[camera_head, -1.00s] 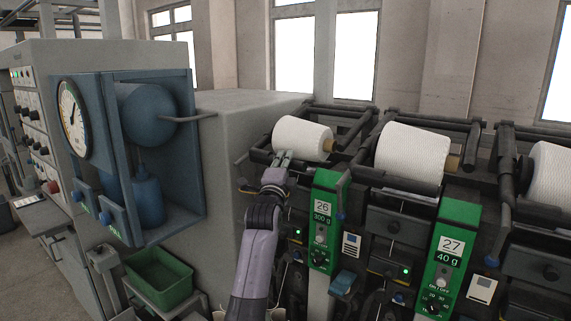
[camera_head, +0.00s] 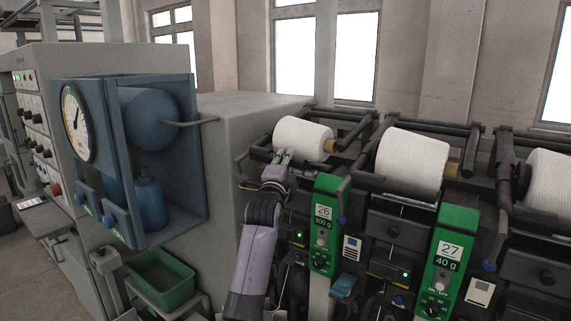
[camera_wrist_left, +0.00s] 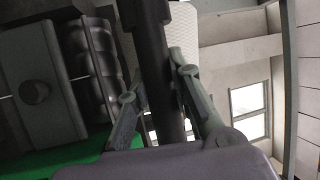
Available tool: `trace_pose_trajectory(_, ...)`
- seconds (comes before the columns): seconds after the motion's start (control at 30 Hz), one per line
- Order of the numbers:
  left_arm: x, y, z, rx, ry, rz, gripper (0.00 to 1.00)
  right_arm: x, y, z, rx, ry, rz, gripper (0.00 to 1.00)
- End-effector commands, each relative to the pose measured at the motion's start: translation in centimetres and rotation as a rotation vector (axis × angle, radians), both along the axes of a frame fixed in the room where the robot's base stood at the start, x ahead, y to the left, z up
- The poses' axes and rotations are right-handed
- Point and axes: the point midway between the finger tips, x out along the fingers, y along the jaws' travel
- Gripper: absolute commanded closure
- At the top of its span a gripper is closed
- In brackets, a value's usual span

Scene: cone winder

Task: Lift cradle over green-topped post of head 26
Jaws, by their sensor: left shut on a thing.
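The green-topped post of head 26 (camera_head: 325,210) stands upright, with a white label reading 26 and a 300 g display. Behind it and to its left is the head's dark cradle, with a white yarn cone (camera_head: 302,138) at it. My left gripper (camera_head: 283,156) is at the cone's front left, left of the green top. In the left wrist view its two fingers (camera_wrist_left: 158,86) are shut around a dark cradle bar (camera_wrist_left: 155,40), with the white cone (camera_wrist_left: 184,32) behind. The exact height of the cradle against the post cannot be told. My right gripper is not in view.
Head 27 (camera_head: 455,255), with its own white cone (camera_head: 412,158), stands to the right. A grey machine cabinet (camera_head: 235,120) is close on the left, with a blue gauge unit (camera_head: 150,190) on it. A green bin (camera_head: 160,278) sits low at the left.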

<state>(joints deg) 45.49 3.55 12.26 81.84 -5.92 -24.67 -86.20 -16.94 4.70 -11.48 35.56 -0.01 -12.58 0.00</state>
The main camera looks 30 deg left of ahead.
Motion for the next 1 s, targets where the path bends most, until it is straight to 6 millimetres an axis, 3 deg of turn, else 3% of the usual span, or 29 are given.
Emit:
trace_pose_trajectory(0.03, -0.2, 0.1, 3.5, 0.004, -0.024, 0.001, 1.00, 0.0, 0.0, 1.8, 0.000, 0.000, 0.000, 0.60)
trace_pose_trajectory(0.2, -0.5, 0.1, 7.0, 0.003, -0.025, 0.001, 1.00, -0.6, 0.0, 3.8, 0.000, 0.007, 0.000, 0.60)
trace_pose_trajectory(0.3, -0.6, 0.1, 8.0, 0.002, -0.024, 0.001, 1.00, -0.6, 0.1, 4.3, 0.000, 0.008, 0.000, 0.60)
trace_pose_trajectory(0.67, -0.6, 0.1, 7.6, -0.001, -0.015, 0.001, 1.00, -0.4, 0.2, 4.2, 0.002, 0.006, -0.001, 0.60)
trace_pose_trajectory(0.7, -0.6, 0.1, 7.6, -0.001, -0.014, 0.001, 0.80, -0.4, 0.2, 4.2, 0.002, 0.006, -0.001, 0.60)
trace_pose_trajectory(1.0, -0.5, 0.1, 7.6, 0.000, -0.013, 0.002, 0.60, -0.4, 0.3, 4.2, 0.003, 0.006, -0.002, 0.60)
